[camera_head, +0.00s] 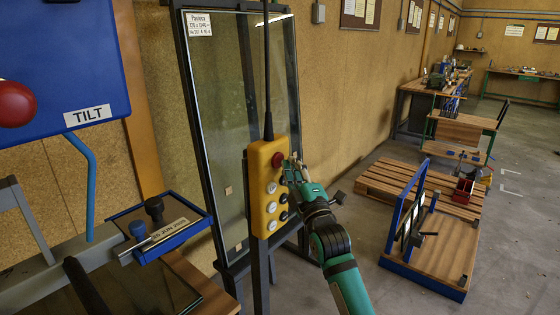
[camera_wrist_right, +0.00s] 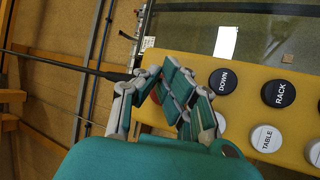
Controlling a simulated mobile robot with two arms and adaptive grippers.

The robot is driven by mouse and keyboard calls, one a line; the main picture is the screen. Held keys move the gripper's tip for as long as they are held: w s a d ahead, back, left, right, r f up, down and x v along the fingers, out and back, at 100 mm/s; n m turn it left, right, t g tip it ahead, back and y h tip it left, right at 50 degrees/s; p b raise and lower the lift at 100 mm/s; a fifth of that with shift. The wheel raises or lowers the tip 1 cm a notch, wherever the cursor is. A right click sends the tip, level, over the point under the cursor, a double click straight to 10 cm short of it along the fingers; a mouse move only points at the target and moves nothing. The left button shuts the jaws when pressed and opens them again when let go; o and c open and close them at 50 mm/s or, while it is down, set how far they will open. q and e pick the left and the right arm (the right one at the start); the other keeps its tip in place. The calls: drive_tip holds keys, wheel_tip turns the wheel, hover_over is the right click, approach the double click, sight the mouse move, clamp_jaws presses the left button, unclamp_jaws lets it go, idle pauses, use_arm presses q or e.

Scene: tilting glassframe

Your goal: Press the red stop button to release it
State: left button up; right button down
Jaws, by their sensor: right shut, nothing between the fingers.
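The red stop button (camera_head: 278,159) sits near the top of a yellow control box (camera_head: 258,200), which hangs upright on a black cable. My right gripper (camera_head: 289,165) is shut and empty, with its fingertips just right of the red button. I cannot tell whether they touch it. Black and white buttons such as DOWN (camera_wrist_right: 223,81) and RACK (camera_wrist_right: 279,92) show beside the fingers. My left gripper is out of view.
A tall glass pane in a dark frame (camera_head: 186,75) stands behind the box. A blue TILT panel (camera_head: 60,60) with a red knob (camera_head: 14,103) is at the left. A pallet (camera_head: 385,180) and blue-framed stand (camera_head: 440,240) are on the floor at right.

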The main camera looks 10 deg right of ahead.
drive_tip(key=shift+s+d, duration=0.1)
drive_tip(key=shift+s+d+p, duration=0.55)
drive_tip(key=shift+s+d, duration=0.35)
drive_tip(key=shift+s, duration=0.25)
drive_tip(key=shift+s+d+p, duration=0.5)
drive_tip(key=shift+s+d, duration=0.35)
drive_tip(key=shift+s, duration=0.3)
